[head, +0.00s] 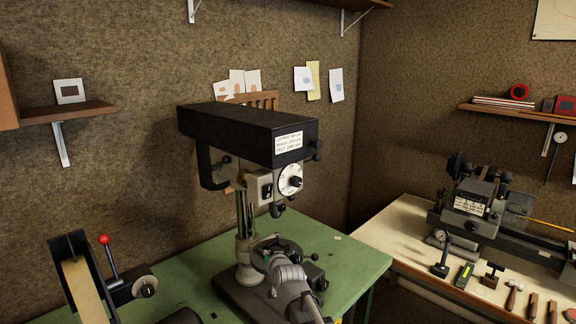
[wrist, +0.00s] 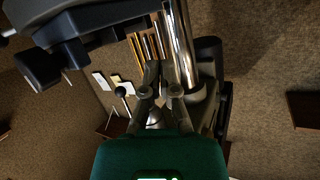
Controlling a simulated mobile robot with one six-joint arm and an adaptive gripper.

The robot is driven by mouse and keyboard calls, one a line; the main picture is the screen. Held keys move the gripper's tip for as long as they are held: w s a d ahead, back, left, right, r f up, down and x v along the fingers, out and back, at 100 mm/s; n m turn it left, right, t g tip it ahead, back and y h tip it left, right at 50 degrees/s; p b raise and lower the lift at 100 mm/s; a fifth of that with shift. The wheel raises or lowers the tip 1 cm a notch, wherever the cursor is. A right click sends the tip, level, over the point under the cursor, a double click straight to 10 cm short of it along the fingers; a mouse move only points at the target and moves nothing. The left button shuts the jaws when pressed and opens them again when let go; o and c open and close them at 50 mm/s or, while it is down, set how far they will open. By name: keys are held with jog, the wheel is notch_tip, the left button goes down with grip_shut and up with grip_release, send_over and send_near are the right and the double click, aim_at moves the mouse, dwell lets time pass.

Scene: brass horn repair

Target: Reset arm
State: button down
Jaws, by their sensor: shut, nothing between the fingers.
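My gripper (wrist: 160,74) shows in the middle of the wrist view, its two fingers close together with nothing between them. The teal wrist housing fills the bottom of that view. In the head view my arm reaches up from the bottom centre to the drill press (head: 250,132), with its end low in front of the press column. The fingertips are hard to make out there. In the wrist view the shiny press column (wrist: 181,48) rises just beyond and right of the fingers. I cannot tell whether the gripper touches the press.
The press stands on a green bench (head: 345,254). A belt machine (head: 82,282) with a red-knobbed lever is at the lower left. A small lathe (head: 478,212) and hand tools stand on the pale bench (head: 392,226) at right. Wall shelves (head: 68,112) hang left and right.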

jog(key=s+d+f+g+h, duration=0.3)
jog(key=s+d+f+g, duration=0.3)
jog(key=s+d+f, duration=0.45)
jog(key=s+d+f+m+g+h, duration=0.25)
jog(key=s+d+g, duration=0.55)
jog(key=s+d, duration=0.55)
notch_tip(320, 180, down, 10)
jog(key=b, duration=1)
jog(key=shift+a+n, duration=0.45)
jog(key=shift+y, duration=0.25)
